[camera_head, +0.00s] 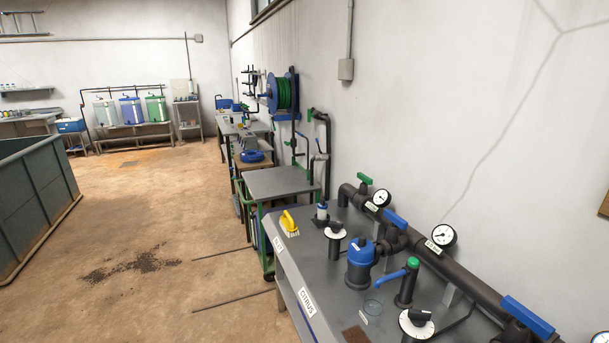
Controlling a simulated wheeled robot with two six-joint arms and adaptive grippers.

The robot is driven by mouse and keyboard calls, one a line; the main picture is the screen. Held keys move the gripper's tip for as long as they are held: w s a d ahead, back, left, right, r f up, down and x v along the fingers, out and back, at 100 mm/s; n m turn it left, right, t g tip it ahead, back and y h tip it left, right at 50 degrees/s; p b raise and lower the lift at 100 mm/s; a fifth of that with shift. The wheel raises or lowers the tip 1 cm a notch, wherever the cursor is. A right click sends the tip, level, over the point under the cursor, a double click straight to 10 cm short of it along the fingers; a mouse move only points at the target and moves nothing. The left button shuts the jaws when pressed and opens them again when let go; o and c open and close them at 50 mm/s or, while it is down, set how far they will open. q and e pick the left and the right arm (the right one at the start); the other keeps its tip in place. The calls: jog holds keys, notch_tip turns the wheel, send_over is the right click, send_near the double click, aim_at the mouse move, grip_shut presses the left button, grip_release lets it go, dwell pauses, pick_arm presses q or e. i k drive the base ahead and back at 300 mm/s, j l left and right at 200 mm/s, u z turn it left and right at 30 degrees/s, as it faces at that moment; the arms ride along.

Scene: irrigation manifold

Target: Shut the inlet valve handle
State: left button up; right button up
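A dark pipe manifold (462,281) runs along the wall side of a grey bench at the right. It carries a green handle (365,179) at its far end, a blue handle (396,219) in the middle and a larger blue handle (527,317) at the near end. Both blue handles look roughly in line with the pipe. A blue lever (390,277) sticks out sideways from a green-capped upright (412,264). The small white labels on the pipe are too small to read, so I cannot tell which handle is the inlet valve's. Neither gripper shows.
The bench (283,262) also holds a blue filter canister (360,264), dial-topped posts and a yellow brush (289,223). Pressure gauges (443,235) stand on the pipe. A grey cart (281,182) adjoins the bench's far end. The floor left of it is open, up to a dark tank (35,200).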

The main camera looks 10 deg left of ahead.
aim_at(365, 180)
jog(key=i+j+z, duration=0.15)
jog(key=j+z, duration=0.25)
jog(key=i+j+z, duration=0.1)
jog(key=j+z, duration=0.35)
jog(key=i+j+z, duration=0.2)
jog(key=j, duration=1.8)
jog(key=k+j+z, duration=0.25)
jog(key=j, duration=1.75)
jog(key=i, duration=0.1)
